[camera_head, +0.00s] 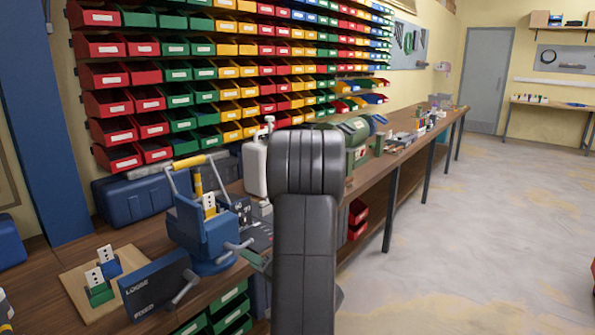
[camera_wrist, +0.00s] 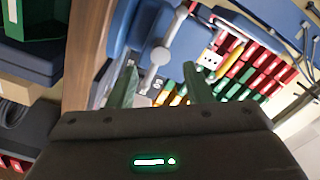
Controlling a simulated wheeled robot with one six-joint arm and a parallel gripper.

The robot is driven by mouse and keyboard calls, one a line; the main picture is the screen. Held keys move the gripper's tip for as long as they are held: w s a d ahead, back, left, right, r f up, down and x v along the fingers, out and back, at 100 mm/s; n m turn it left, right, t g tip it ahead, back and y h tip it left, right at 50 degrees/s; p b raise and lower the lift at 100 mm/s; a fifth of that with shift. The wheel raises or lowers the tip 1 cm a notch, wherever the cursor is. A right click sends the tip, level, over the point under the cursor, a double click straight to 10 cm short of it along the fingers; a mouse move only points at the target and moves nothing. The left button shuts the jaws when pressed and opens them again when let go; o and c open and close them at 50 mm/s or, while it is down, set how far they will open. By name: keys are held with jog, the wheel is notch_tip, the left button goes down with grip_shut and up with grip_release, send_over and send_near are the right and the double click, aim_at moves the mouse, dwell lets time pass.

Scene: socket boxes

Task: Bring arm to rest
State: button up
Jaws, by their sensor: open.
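My gripper (camera_wrist: 159,70) shows in the wrist view with its two green fingers apart and nothing between them. Beyond the fingers are a blue device with a grey lever and round knob (camera_wrist: 160,54) and rows of coloured bins, seen at a tilt. In the head view my dark arm stands upright in the middle, in front of the workbench (camera_head: 395,160), and hides part of it. The gripper is mostly hidden there behind or beside the arm. The blue clamp device (camera_head: 200,228) with a yellow-handled lever stands on the bench left of my arm.
A wooden board (camera_head: 75,280) holds green and blue socket boxes with white plates. A blue panel marked LOOSE and FIXED (camera_head: 155,285) stands close by. A white bottle (camera_head: 256,168) is behind my arm. Bins (camera_head: 225,80) cover the wall. The floor (camera_head: 480,230) at right is clear.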

aim_at(238, 252)
jog(key=x, duration=0.7)
jog(key=shift+w+a, duration=0.1)
jog(key=shift+a, duration=0.2)
jog(key=shift+f+n+b, duration=0.2)
jog(key=shift+n+b, duration=0.25)
jog(key=shift+n, duration=0.05)
jog(key=n+b, duration=0.1)
jog(key=n, duration=0.1)
jog(key=shift+d+n+b, duration=0.15)
jog(key=shift+n+b, duration=0.15)
jog(key=shift+b, duration=0.05)
jog(key=shift+r+n+b, duration=0.2)
jog(key=shift+n+b, duration=0.3)
jog(key=shift+n, duration=0.5)
jog(key=shift+r, duration=0.1)
